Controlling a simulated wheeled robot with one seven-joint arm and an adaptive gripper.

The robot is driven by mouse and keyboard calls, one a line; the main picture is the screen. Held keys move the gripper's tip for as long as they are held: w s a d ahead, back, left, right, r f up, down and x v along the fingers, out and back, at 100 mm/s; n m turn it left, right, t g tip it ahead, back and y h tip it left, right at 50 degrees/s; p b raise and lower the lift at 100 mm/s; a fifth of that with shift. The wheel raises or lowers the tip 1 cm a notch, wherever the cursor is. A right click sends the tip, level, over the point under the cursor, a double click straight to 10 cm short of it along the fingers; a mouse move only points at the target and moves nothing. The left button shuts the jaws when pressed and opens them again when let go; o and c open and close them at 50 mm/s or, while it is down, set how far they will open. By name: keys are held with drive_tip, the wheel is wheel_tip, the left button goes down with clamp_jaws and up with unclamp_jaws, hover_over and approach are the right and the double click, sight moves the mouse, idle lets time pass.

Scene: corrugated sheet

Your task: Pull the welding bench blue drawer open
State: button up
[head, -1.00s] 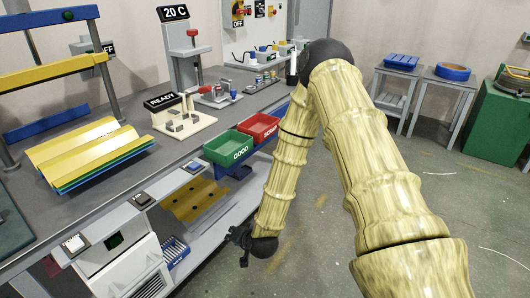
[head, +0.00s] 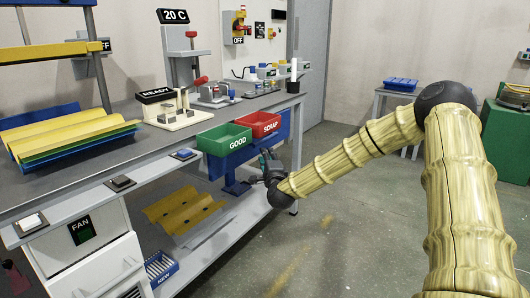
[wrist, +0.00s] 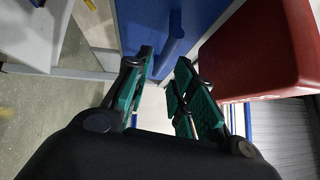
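The blue drawer (head: 240,158) is under the right part of the welding bench (head: 95,165), below and behind the green and red bins. Its front looks shut. In the wrist view, its blue front (wrist: 143,18) fills the top middle, and a blue bar-like handle (wrist: 173,42) stands out from it. My gripper (head: 266,163) is in front of the drawer, at the bench's right end. In the wrist view, my gripper (wrist: 167,65) has its two green-padded fingers apart, with the handle just beyond and between the tips. I cannot tell if they touch it.
The green GOOD bin (head: 224,140) and red SCRAP bin (head: 259,124) hang on the bench front above the drawer. The red bin (wrist: 262,50) is close on the right in the wrist view. A bench leg (head: 297,150) stands nearby. The floor (head: 340,240) in front is clear.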

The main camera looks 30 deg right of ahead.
sight(265, 140)
drive_tip(key=shift+m, duration=0.3)
drive_tip(key=b+x, duration=0.1)
drive_tip(key=x, duration=0.2)
drive_tip(key=b+x, duration=0.1)
drive_tip(key=x, duration=0.3)
drive_tip(key=d+r+b+x, duration=0.1)
drive_tip(key=x, duration=0.3)
drive_tip(key=shift+s+d+b, duration=0.1)
drive_tip(key=shift+b, duration=0.3)
clamp_jaws()
